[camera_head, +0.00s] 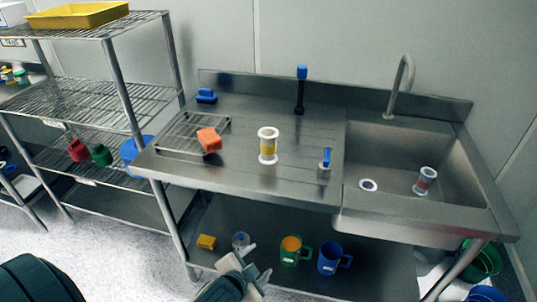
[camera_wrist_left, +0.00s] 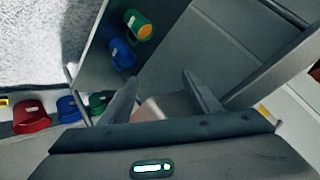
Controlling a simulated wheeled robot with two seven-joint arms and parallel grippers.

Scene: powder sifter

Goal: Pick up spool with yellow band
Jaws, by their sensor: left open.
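The spool with the yellow band (camera_head: 268,149) stands upright on the steel counter, left of the sink, with white flanges at top and bottom. My left gripper (camera_head: 259,261) is low in front of the counter, below and apart from the spool. Its two fingers are spread, with nothing held between them. The fingers also show in the left wrist view (camera_wrist_left: 159,77), where I cannot make out the spool. My right gripper is not in view.
A wire rack (camera_head: 178,146) with an orange block (camera_head: 209,139) is left of the spool. A blue-handled tool (camera_head: 325,160) is to its right. Mugs stand on the lower shelf (camera_head: 225,215). The counter front edge lies between gripper and spool.

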